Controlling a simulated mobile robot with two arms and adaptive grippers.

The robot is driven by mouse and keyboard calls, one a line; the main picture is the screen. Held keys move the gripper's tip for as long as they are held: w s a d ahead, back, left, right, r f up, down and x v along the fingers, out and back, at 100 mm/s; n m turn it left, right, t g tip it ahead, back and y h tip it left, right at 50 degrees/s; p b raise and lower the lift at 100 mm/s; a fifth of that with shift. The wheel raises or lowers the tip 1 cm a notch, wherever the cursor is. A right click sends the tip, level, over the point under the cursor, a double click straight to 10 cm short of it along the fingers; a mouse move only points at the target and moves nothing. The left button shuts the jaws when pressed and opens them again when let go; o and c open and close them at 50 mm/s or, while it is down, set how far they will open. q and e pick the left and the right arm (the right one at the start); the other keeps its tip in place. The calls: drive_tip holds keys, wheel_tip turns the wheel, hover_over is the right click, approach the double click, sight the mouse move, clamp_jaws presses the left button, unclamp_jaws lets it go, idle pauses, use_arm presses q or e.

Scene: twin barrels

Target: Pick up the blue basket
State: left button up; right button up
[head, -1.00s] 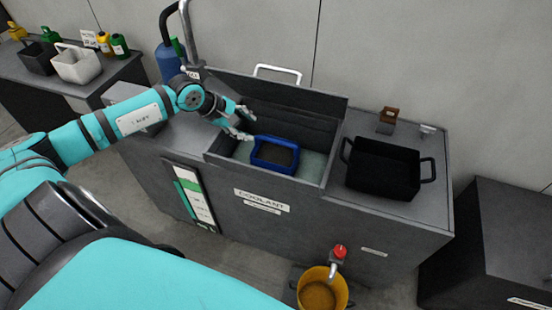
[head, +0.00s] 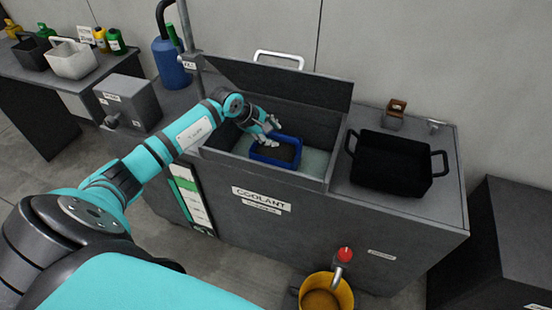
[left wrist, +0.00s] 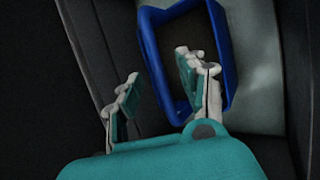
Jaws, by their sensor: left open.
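The blue basket (head: 288,163) sits inside the open coolant tank (head: 318,184), with dark contents or a dark floor inside its rim. My left gripper (head: 273,133) is open at the basket's upper left side, inside the tank. In the left wrist view the blue basket (left wrist: 222,50) is tilted in the picture. There, one finger of my left gripper (left wrist: 157,88) overlaps the basket's opening and the other is outside its left wall. My right gripper is not in view.
The tank's raised lid (head: 290,88) stands behind the basket. A black bin (head: 390,165) with handles is on the counter to the right. A yellow bucket (head: 343,292) stands under the red-knobbed tap. A grey box (head: 130,103) is at the left.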

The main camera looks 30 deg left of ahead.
use_arm(q)
drive_tip(key=b+x, duration=0.1)
drive_tip(key=x, duration=0.2)
drive_tip(key=shift+r, duration=0.15)
clamp_jaws()
idle(0.4)
